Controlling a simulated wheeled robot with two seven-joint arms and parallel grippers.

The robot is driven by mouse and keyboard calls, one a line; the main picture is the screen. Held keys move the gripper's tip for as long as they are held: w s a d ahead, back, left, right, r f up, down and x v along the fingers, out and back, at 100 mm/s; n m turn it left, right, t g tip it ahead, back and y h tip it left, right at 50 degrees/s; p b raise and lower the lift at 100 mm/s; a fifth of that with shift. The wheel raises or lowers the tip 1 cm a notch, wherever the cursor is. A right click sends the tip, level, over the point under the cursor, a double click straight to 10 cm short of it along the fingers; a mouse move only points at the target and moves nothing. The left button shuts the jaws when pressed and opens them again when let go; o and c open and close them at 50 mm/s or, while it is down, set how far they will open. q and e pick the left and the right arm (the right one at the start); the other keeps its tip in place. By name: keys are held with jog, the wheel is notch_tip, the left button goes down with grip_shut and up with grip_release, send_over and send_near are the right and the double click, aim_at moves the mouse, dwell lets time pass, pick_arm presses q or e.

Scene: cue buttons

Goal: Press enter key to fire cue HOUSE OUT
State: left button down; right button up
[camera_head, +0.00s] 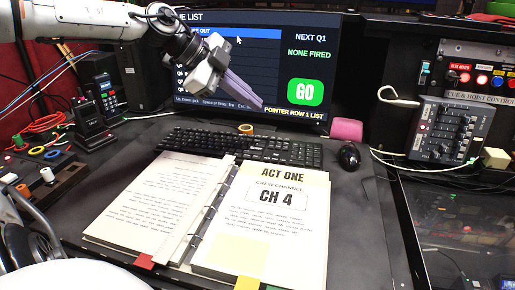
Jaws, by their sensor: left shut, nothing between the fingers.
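The black keyboard (215,143) lies on the dark desk behind an open binder. Its enter key is too small to make out at this size. The monitor (325,62) behind it shows a cue list with a blue highlighted top row ending in "OUT", "NEXT Q1", "NONE FIRED", a green "GO" box and "POINTER ROW 1 LIST". My left gripper (258,106) reaches in from the upper left, in front of the monitor and above the keyboard. It is shut and empty, clear of the keys as far as I can tell. My right gripper is not in view.
The open binder (243,251) fills the desk's front. A black mouse (349,156) and a pink block (346,129) sit right of the keyboard. A fader box (448,132) stands farther right. Radios (90,121) and cables crowd the left.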

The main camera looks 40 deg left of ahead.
pick_arm(q)
jog(key=f+b, duration=0.1)
jog(key=b, duration=0.5)
send_over(251, 149)
notch_tip(251, 149, down, 7)
jog(key=shift+r, duration=0.1)
jog(key=shift+f, duration=0.5)
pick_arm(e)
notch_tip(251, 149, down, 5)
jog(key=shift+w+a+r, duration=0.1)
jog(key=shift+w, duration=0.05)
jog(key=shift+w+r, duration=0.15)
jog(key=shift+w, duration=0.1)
pick_arm(q)
jog(key=shift+f+b, duration=0.1)
jog(key=shift+b, duration=0.2)
dwell(0.4)
jog(key=shift+f, duration=0.3)
